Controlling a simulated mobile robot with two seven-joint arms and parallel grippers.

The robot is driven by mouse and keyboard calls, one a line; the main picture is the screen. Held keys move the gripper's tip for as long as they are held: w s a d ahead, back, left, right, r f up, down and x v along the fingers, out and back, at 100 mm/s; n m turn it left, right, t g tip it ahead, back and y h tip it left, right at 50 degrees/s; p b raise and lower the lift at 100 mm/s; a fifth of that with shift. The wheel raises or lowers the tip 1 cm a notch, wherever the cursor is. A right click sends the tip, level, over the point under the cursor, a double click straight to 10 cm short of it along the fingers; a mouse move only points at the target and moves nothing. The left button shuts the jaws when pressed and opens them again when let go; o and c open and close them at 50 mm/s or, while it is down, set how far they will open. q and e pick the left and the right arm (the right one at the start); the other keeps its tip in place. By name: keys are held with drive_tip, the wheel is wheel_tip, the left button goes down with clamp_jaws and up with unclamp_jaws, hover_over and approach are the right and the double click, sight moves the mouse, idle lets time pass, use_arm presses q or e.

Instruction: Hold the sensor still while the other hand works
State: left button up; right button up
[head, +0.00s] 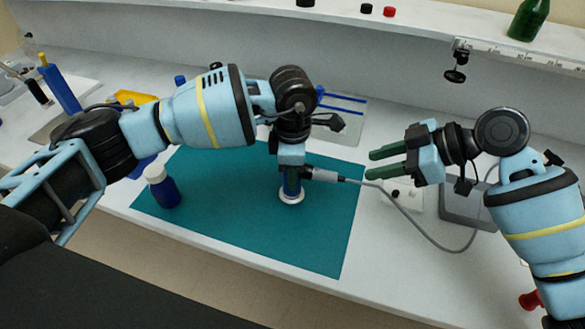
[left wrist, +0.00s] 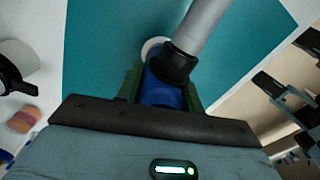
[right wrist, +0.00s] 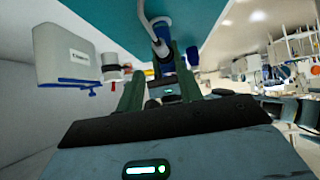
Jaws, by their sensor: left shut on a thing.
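The sensor (head: 292,186), a blue body with a white lower end, stands upright at the teal mat. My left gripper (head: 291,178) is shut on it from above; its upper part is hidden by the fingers. In the left wrist view the blue body (left wrist: 160,92) sits between the green fingers. A grey cable plug (head: 325,175) meets the sensor's right side; whether it is fully seated I cannot tell. My right gripper (head: 386,163) is open and empty, its green fingers apart, to the right of the plug and pointing toward it.
A grey cable (head: 425,232) loops from the plug to the right. A blue bottle with a white cap (head: 163,188) stands on the teal mat (head: 240,235) at left. A grey tray (head: 465,207) lies behind my right arm. The mat's front area is clear.

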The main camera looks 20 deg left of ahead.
sight(332, 175)
drive_tip(key=shift+o, duration=0.4)
drive_tip(key=shift+o, duration=1)
drive_tip(key=d+f+n+y, duration=0.1)
drive_tip(key=s+f+n+t+y, duration=0.1)
drive_tip(key=y, duration=0.1)
drive_tip(key=shift+s+d, duration=0.15)
drive_tip(key=shift+d, duration=0.25)
drive_tip(key=shift+a+f, duration=0.1)
drive_tip(key=x, duration=1.1)
drive_tip(key=shift+a+f, duration=0.1)
drive_tip(key=shift+a, duration=0.3)
